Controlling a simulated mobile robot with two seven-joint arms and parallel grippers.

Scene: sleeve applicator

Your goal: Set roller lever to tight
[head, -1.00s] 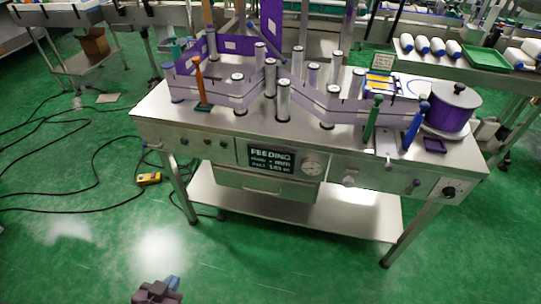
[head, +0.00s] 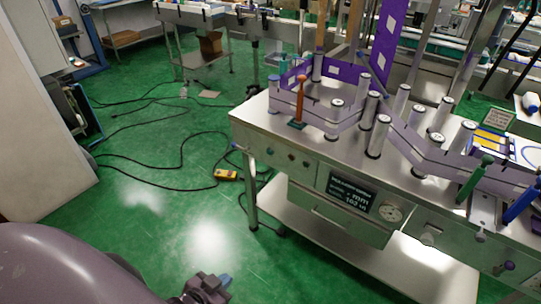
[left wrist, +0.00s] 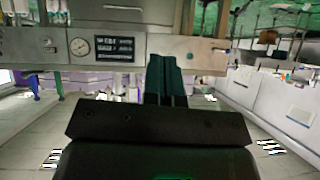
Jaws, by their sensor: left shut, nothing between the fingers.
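The steel applicator table (head: 262,128) carries three upright levers: an orange one (head: 301,98) at its left, and a green one (head: 474,180) and a blue one (head: 522,202) at its right. I cannot tell which is the roller lever; no tight marking is readable. My left gripper (head: 222,281) is low over the floor in front of the table, apart from it. In the left wrist view, its dark fingers (left wrist: 167,78) are shut and empty. My right gripper is not in view.
Metal rollers (head: 378,136) and purple guide walls (head: 425,150) crowd the tabletop. The front panel has a screen (head: 351,193) and a gauge (head: 390,213).

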